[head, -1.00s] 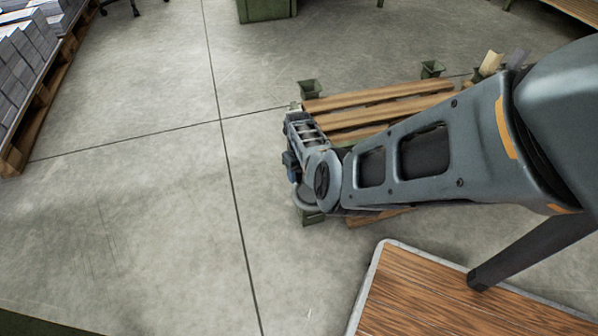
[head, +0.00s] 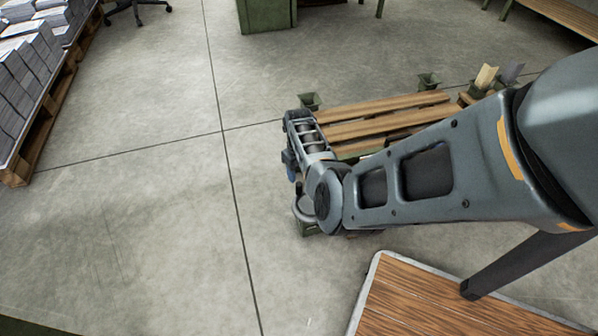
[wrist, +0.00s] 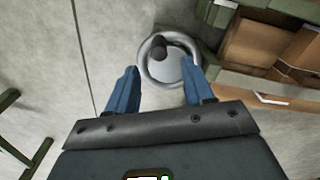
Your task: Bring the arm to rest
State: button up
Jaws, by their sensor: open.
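My arm reaches from the right side across the head view, over a slatted wooden bench or rack. My gripper shows in the wrist view (wrist: 158,82) with two blue fingers spread apart and nothing between them. In the head view its fingers are mostly hidden behind my wrist. A round grey object with a pale rim (wrist: 144,66) and a dark knob lies beyond the fingertips in the wrist view. I cannot tell how far below the gripper it is. It also shows partly behind my wrist in the head view (head: 303,213).
The slatted wooden rack (head: 385,117) with green corner posts stands under and behind my arm. A wooden-topped table (head: 420,300) is at the lower right. A pallet with paper stacks (head: 28,90) stands at the left. The concrete floor (head: 130,220) between is clear.

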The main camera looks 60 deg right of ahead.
dwell(0.4)
jog(key=s+a+f+n+t+h, duration=0.1)
jog(key=s+n+t+h, duration=0.15)
jog(key=s+n, duration=0.4)
jog(key=s+a+n+t+h, duration=0.1)
jog(key=s+a+n+h, duration=0.15)
jog(key=s+n, duration=0.45)
jog(key=s+a+r+n+t+y, duration=0.1)
jog(key=s+a+r+n+t, duration=0.3)
jog(key=a+r+n, duration=0.65)
jog(key=s+a+r+n+t+y, duration=0.1)
jog(key=s+a+r+n+t, duration=0.35)
jog(key=a+r+n, duration=0.6)
jog(key=s+a+r+n+t+y, duration=0.1)
jog(key=s+a+r+n+y, duration=0.15)
jog(key=a+r, duration=0.35)
jog(key=s+a+r+n+t+y, duration=0.15)
jog(key=a+r+n, duration=0.25)
jog(key=r, duration=0.4)
notch_tip(320, 180, up, 27)
jog(key=h+p, duration=0.1)
jog(key=p, duration=2.5)
jog(key=shift+s+a+f+n, duration=0.2)
jog(key=shift+s+n, duration=0.1)
jog(key=shift+s, duration=0.1)
